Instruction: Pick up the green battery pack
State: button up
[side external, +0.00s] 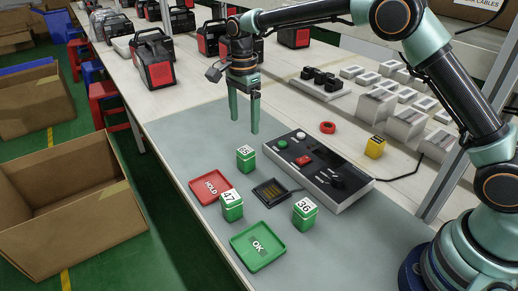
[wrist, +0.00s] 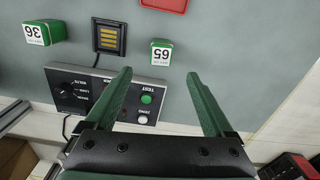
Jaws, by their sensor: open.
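Three green battery packs with white numbered tops stand upright on the grey mat (side external: 185,130). One pack (side external: 246,161), its number hard to read, stands nearest my gripper. The pack marked 47 (side external: 231,208) is by the red tray, and the pack marked 36 (side external: 304,217) is right of the green tray. My gripper (side external: 244,125) points down, open and empty, above and behind the nearest pack. In the wrist view, that pack (wrist: 161,53) shows just beyond and between my fingertips (wrist: 159,73), apart from them. Pack 36 (wrist: 38,33) is at the upper left; pack 47 is out of that view.
A red HOLD tray (side external: 209,187), a green OK tray (side external: 258,246) and a black contact dock (side external: 271,192) lie on the mat. A tester box (side external: 318,170) stands right of my gripper. A red ring (side external: 327,127) and a yellow block (side external: 375,147) sit behind it.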

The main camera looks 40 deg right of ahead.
aim_at(246, 150)
notch_tip(246, 150, down, 6)
jog(key=shift+f, duration=0.1)
jog(key=shift+w+d+f, duration=0.1)
jog(key=shift+f, duration=1.4)
jog(key=shift+w+d+f, duration=0.1)
jog(key=shift+f, duration=1.4)
grip_shut()
